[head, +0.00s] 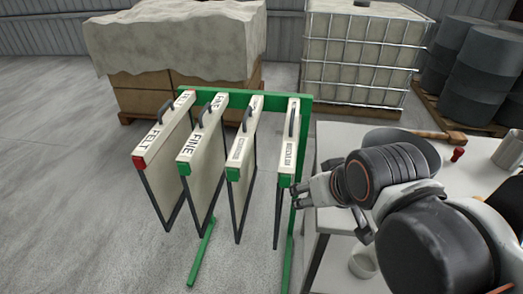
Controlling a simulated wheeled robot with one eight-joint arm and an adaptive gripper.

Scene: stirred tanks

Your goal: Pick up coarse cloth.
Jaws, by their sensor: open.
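Several framed cloths hang side by side on a green rack (300,100), each with a handle on its top bar. The leftmost cloth (166,135) reads FELT and has a red end. The second cloth (206,140) reads FINE and has a green end. The third cloth (240,150) and the rightmost cloth (288,150) also have green ends. Their labels are too small to read surely, so I cannot tell which is the coarse one. My gripper (298,197) is open and empty, beside the rightmost cloth's front end and below its handle. I cannot tell whether they touch.
A pale table (345,138) on the right carries a dark pan (396,143), a wooden-handled tool and a metal pot (508,150). A caged tank (362,60), covered boxes (160,90) and dark drums (485,70) stand behind. The floor at left is clear.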

